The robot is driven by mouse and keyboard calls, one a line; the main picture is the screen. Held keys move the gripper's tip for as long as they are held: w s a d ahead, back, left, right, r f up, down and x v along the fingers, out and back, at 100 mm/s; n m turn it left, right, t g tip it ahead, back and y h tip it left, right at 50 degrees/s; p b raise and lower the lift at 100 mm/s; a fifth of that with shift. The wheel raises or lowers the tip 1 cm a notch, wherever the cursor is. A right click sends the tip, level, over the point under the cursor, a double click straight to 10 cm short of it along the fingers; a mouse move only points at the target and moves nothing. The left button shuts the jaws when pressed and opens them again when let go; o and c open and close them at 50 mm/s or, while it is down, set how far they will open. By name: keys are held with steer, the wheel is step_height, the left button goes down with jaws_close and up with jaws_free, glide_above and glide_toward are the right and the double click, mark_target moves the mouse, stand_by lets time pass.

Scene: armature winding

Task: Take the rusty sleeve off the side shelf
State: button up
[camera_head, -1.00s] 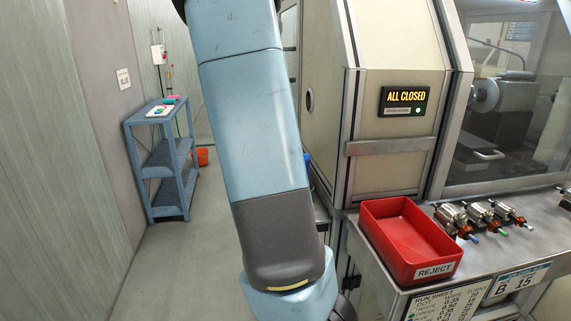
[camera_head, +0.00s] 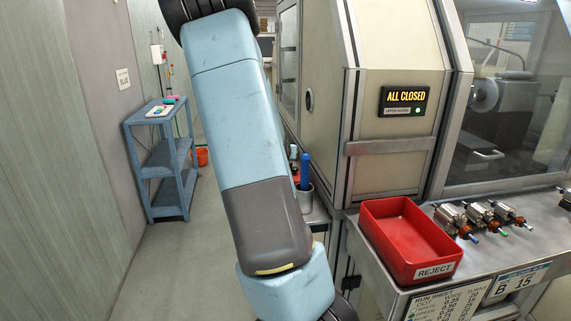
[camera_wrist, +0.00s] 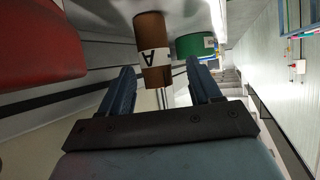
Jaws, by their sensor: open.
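The rusty sleeve (camera_wrist: 152,30) is a brown cylinder with a white band marked with an upside-down A, seen at the top middle of the wrist view. My gripper (camera_wrist: 160,68) is open, with its two blue-grey fingers pointing toward the sleeve. The sleeve shows between and beyond the fingertips; I cannot tell whether the lower end is between them. In the head view the side shelf (camera_head: 318,214) is partly hidden behind my arm. The sleeve and gripper cannot be made out there.
A green cylinder (camera_wrist: 193,46) stands right beside the sleeve, near the right finger. A red surface (camera_wrist: 40,40) fills the wrist view's upper left. In the head view, a grey cup (camera_head: 305,197) with a blue-handled item stands on the side shelf. A red reject bin (camera_head: 372,232) sits on the bench.

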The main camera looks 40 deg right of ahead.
steer(key=shift+w+d+f, duration=0.3)
steer(key=shift+w+d, duration=0.05)
steer(key=shift+d, duration=0.1)
steer(key=shift+c, duration=0.4)
steer(key=c, duration=1)
steer(key=shift+r, duration=0.15)
steer(key=shift+r, duration=4.85)
